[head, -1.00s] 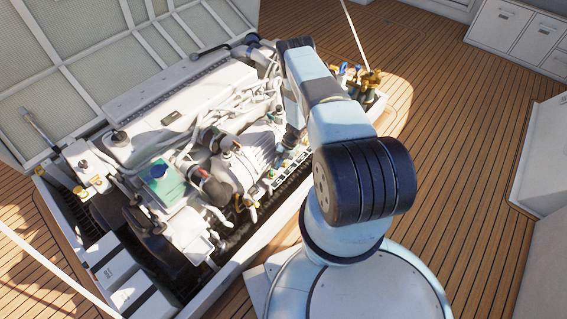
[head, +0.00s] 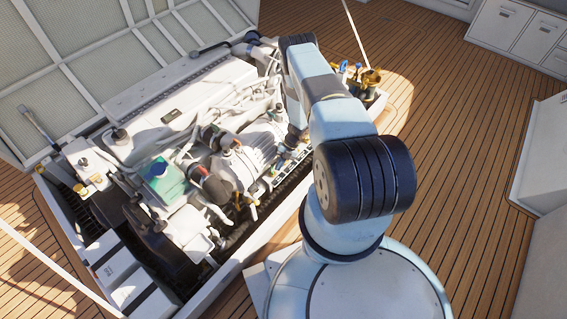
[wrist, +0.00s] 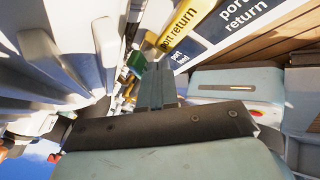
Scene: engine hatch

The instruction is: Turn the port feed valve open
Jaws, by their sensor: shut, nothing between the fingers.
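My gripper (wrist: 157,85) is shut and empty in the wrist view, its two grey fingers side by side. Just left of the fingertips are a small green part (wrist: 137,62) and some brass-yellow fittings. A yellow tag reading "port return" (wrist: 187,27) lies beyond the fingertips, beside a dark blue plate (wrist: 235,22) with the same words. In the head view my wrist (head: 297,112) reaches down at the engine's right side; my fingertips are not clear there.
The white engine (head: 185,110) fills the open hatch, with hoses and pipes close to my wrist. Brass fittings with blue parts (head: 371,78) stand at the hatch's far right corner, behind my arm. The wooden deck (head: 450,150) on the right is clear.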

